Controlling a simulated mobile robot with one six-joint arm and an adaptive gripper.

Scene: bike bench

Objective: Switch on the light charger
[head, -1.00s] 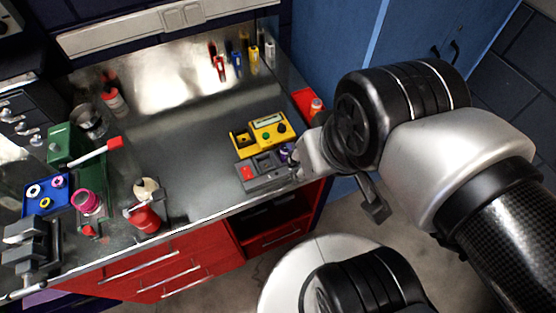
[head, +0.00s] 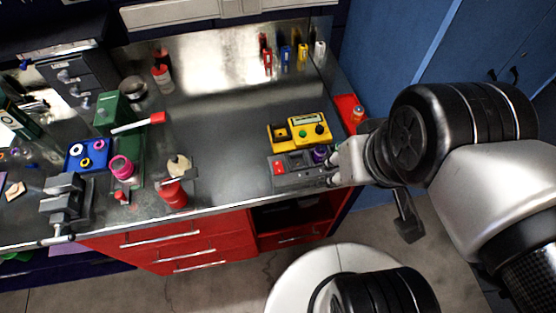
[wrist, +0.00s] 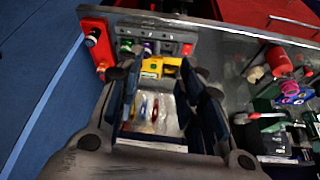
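The grey box with a red switch, which looks like the light charger (head: 293,174), sits near the bench's front edge, right of centre. Its red switch (head: 279,167) is at its left end in the head view; whether it is on cannot be told. The charger also shows at the top of the wrist view (wrist: 163,43), with its red switch (wrist: 187,49) at the right end. A purple item (head: 320,154) stands at its other end. My gripper (wrist: 160,88) is open, its dark fingers apart with nothing held. In the head view it is by the charger's right end, its fingertips partly hidden.
A yellow meter (head: 309,130) stands directly behind the charger. A red tray (head: 347,106) with a bottle is at the bench's right end. A red can (head: 172,194), green vice-like block and blue tray (head: 88,155) stand left. The bench middle is clear.

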